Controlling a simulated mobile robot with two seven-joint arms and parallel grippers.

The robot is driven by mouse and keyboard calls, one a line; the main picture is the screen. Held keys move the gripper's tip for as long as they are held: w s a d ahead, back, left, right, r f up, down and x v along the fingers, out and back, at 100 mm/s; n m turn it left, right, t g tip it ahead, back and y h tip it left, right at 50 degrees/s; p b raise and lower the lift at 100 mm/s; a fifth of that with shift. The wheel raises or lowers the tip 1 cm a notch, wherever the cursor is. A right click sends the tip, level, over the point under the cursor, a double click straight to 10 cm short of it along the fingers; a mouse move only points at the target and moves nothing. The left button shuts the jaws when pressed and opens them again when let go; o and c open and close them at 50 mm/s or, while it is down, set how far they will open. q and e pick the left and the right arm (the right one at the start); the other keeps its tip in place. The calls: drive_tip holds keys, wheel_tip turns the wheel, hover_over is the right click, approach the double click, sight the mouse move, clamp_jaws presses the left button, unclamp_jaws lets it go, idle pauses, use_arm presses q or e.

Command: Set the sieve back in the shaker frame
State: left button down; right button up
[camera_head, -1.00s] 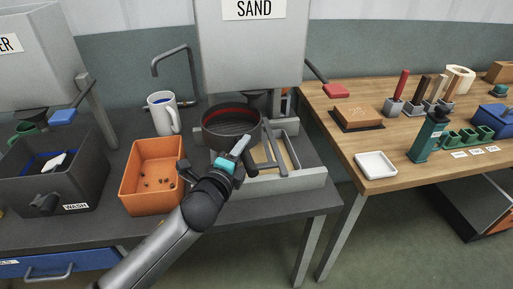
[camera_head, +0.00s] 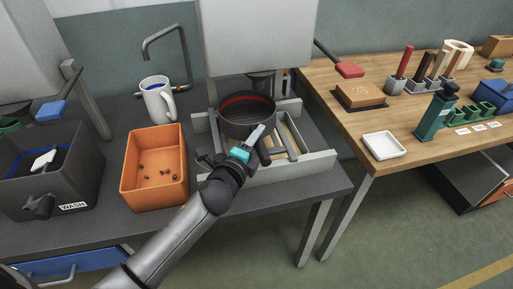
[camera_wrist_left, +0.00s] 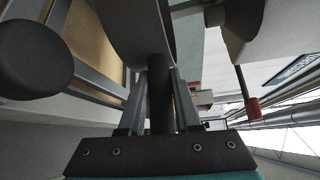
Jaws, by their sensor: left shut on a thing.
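The sieve (camera_head: 247,119) is a round dark pan with a red band inside its rim and a black handle (camera_wrist_left: 160,95). My left gripper (camera_head: 256,138) is shut on that handle. The wrist view shows the handle between both fingers and part of the sieve's dark wall (camera_wrist_left: 137,28). The sieve appears over the back left part of the shaker frame (camera_head: 312,164), a low light-grey tray with grey rails and a tan floor. I cannot tell whether the sieve touches the frame. The sieve and my arm hide part of it. My right gripper is not in view.
The SAND hopper (camera_head: 255,40) hangs just behind and above the sieve. An orange bin (camera_head: 153,198) with small bits, a white mug (camera_head: 157,100) and a dark wash basin (camera_head: 75,180) stand left. A wooden table (camera_head: 345,125) with tools is right.

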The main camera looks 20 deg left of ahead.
use_arm(q)
wheel_tip(320, 180, down, 3)
drive_tip(key=shift+s+d+r+b, duration=0.1)
drive_tip(key=shift+r+b, duration=0.05)
drive_tip(key=shift+b, duration=0.4)
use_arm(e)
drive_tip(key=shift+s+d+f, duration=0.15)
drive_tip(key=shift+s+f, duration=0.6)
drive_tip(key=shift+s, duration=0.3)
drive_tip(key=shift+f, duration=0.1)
use_arm(q)
drive_tip(key=shift+f+b, duration=0.35)
drive_tip(key=shift+f, duration=0.15)
drive_tip(key=c, duration=0.6)
unclamp_jaws()
drive_tip(key=shift+f, duration=0.1)
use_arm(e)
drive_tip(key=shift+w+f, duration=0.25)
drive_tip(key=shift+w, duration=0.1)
use_arm(q)
drive_tip(key=shift+s+r+p, duration=0.1)
drive_tip(key=shift+r+p, duration=0.45)
drive_tip(key=s+r, duration=0.1)
drive_tip(key=s, duration=1)
drive_tip(key=shift+s+a+r+p, duration=0.2)
drive_tip(key=shift+s+a+p, duration=0.1)
drive_tip(key=shift+s+a, duration=0.05)
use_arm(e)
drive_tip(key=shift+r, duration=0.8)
